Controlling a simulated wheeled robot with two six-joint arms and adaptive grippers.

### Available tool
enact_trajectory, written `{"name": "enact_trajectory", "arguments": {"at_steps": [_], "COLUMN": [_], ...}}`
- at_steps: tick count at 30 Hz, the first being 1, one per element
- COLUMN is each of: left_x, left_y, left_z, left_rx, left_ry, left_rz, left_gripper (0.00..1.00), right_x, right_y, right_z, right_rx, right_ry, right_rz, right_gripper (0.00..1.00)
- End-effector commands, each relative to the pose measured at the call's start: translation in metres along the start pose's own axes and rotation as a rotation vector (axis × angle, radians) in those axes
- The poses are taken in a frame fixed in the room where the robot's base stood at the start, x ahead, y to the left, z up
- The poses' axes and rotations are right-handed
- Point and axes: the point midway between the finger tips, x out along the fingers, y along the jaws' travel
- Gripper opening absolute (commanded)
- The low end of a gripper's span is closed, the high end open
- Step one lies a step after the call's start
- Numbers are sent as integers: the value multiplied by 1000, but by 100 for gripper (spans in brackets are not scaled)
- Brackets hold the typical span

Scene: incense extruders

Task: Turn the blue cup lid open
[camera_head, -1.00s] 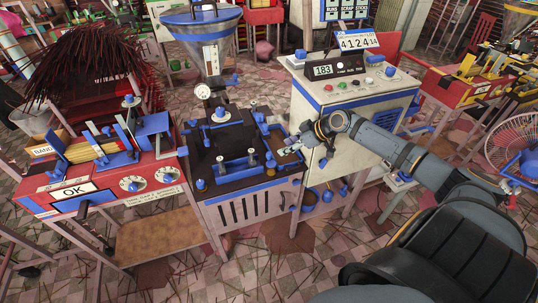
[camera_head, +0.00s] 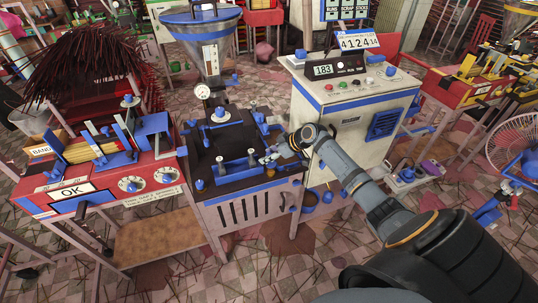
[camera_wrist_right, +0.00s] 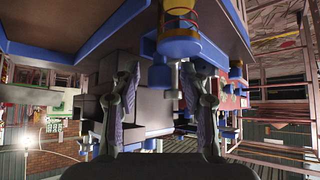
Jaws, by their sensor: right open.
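A small amber cup with a blue lid (camera_wrist_right: 178,45) shows at the top of the right wrist view, where the scene looks upside down. It stands at the edge of the dark machine top (camera_head: 215,150); in the head view my right gripper (camera_head: 272,158) largely covers that spot. My right gripper also shows in the right wrist view (camera_wrist_right: 160,72), its two fingers wide apart and holding nothing. A blue knob on a silver rod (camera_wrist_right: 160,76) appears between the fingertips; I cannot tell its distance. The cup is apart from the fingers. My left gripper is out of view.
Blue-topped rods (camera_head: 236,163) stand along the machine's front edge. A grey cabinet (camera_head: 345,110) with a display stands close on the right. A red machine (camera_head: 100,185) adjoins on the left, and a funnel hopper (camera_head: 205,35) rises behind. The air above the machine's middle is clear.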

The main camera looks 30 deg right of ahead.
Motion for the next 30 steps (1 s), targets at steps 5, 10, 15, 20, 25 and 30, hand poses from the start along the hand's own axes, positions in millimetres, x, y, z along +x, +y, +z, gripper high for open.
{"name": "enact_trajectory", "arguments": {"at_steps": [5, 10, 15, 20, 25, 30], "left_x": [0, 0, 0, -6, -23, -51], "left_y": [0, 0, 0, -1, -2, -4], "left_z": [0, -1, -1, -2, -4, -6], "left_rx": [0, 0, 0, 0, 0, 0], "left_ry": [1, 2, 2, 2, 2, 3], "left_rz": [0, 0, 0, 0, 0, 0], "left_gripper": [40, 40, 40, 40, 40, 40], "right_x": [0, 0, 0, -2, -4, -6], "right_y": [0, 0, 0, 0, -1, -2], "right_z": [0, 0, 0, -1, -4, -6], "right_rx": [0, 0, 1, 14, 64, 154], "right_ry": [0, 0, 0, -1, 0, 0], "right_rz": [0, 0, 0, 14, 62, 150], "right_gripper": [26, 2, 0, 0, 0, 0]}}
